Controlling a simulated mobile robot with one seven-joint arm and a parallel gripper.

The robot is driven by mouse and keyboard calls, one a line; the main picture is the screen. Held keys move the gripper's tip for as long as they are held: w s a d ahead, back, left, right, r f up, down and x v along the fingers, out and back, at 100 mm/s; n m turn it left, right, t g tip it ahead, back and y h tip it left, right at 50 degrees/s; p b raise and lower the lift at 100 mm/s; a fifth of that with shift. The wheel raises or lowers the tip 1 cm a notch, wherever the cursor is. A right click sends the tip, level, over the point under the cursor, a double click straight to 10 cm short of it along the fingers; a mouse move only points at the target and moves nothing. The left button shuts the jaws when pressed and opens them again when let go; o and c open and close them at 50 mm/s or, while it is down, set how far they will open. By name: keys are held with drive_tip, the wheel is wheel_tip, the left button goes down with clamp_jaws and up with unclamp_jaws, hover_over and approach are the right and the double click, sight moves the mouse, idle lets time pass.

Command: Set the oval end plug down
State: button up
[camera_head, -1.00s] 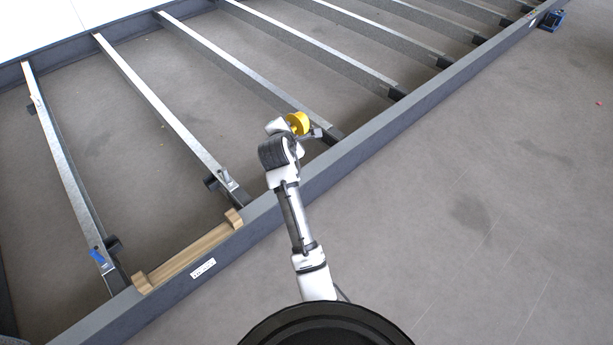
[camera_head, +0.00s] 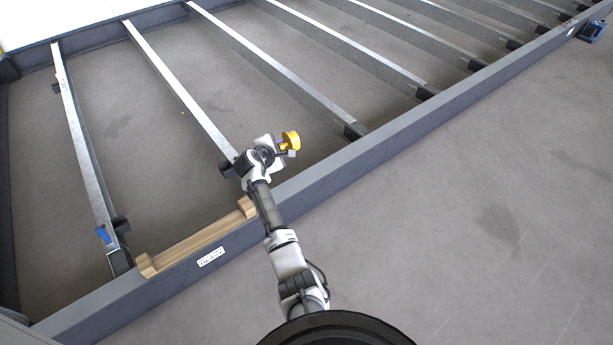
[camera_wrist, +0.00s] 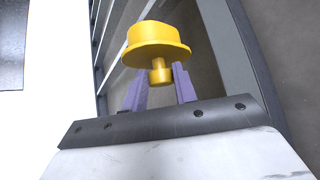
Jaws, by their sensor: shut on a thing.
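The oval end plug is yellow, with a wide flange and a short stub. It shows at the end of my arm in the head view (camera_head: 291,140) and large in the wrist view (camera_wrist: 157,45). My gripper (camera_wrist: 160,88) is shut on the plug, with a purple finger on each side of its stub. In the head view the plug is held out to the right of my wrist, over the gap between two metal crossbars and behind the front rail. The fingers are too small to make out well there.
A dark grey frame rail (camera_head: 400,144) runs diagonally in front of several metal crossbars. A wooden piece (camera_head: 200,243) lies along the rail at the left. A blue clip (camera_head: 103,234) sits on the leftmost crossbar. Open floor (camera_head: 480,230) lies to the right.

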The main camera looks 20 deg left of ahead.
wheel_tip(320, 180, down, 18)
drive_tip(key=b, duration=0.6)
drive_tip(key=shift+f+b, duration=0.2)
drive_tip(key=shift+b, duration=0.1)
drive_tip(key=shift+f, duration=0.1)
drive_tip(key=o, duration=0.9)
drive_tip(key=shift+r, duration=0.2)
